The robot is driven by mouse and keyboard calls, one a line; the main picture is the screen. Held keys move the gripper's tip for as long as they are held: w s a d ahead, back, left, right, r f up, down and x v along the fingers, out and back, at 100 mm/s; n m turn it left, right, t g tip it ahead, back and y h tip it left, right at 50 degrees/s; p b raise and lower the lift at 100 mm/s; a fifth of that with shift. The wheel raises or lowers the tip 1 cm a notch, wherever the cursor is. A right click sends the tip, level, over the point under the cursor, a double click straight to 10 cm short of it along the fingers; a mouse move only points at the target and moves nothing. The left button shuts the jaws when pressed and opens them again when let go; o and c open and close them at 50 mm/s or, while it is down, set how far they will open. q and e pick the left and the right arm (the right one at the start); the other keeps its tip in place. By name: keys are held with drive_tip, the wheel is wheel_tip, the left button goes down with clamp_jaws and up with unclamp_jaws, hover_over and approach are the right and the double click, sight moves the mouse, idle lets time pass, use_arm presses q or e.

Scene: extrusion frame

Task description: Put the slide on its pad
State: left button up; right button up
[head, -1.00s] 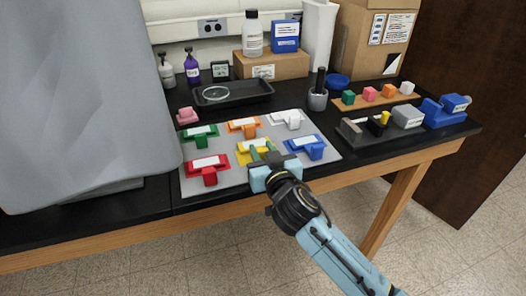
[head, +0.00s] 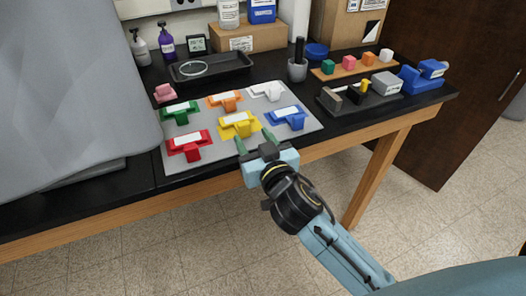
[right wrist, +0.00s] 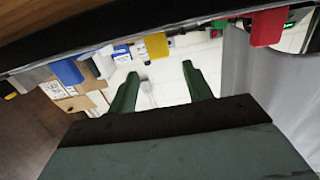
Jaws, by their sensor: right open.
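Several coloured slides with block handles and white labels lie on a grey board (head: 215,158). The yellow slide (head: 241,128) rests on a yellow pad (head: 222,134) at the front middle, its pad edges showing around it. Its handle also shows in the right wrist view (right wrist: 157,45). The others are green (head: 181,116), orange (head: 228,104), white (head: 268,94), red (head: 191,152) and blue (head: 294,122). My right gripper (head: 254,140) is open and empty, just in front of the yellow slide and apart from it. Its two green fingers show in the right wrist view (right wrist: 159,72). My left gripper is out of view.
A dark tray with a dish (head: 210,68) stands behind the board. A pink block (head: 165,93) is at its back left. A dark holder (head: 360,97), a blue device (head: 424,76) and a wooden strip of blocks (head: 352,68) stand right. Grey cloth covers the left. Open floor lies in front.

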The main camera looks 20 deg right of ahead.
drive_tip(key=shift+s+d+r, duration=0.1)
drive_tip(key=shift+s, duration=1.25)
drive_tip(key=shift+s+r, duration=0.1)
drive_tip(key=shift+s, duration=1.25)
drive_tip(key=s+d+f+n+g, duration=0.1)
drive_tip(key=s+f+g, duration=0.15)
drive_tip(key=f, duration=1.15)
drive_tip(key=s+d+f+n+g, duration=0.1)
drive_tip(key=f+g, duration=0.3)
drive_tip(key=f, duration=1)
drive_tip(key=s+d+f+g, duration=0.2)
drive_tip(key=s+f, duration=0.4)
drive_tip(key=f, duration=0.3)
drive_tip(key=s+d+f+g, duration=0.3)
drive_tip(key=s+f, duration=0.4)
drive_tip(key=f, duration=0.1)
drive_tip(key=s+d+f+g, duration=0.1)
drive_tip(key=s+f, duration=0.2)
drive_tip(key=s, duration=0.4)
drive_tip(key=s+d+f+g, duration=0.2)
drive_tip(key=s+f, duration=0.2)
drive_tip(key=s, duration=0.3)
drive_tip(key=s+d+f+g+h, duration=0.1)
drive_tip(key=s+f+g, duration=0.1)
drive_tip(key=s, duration=0.6)
drive_tip(key=shift+d+f, duration=0.4)
drive_tip(key=shift+f, duration=0.25)
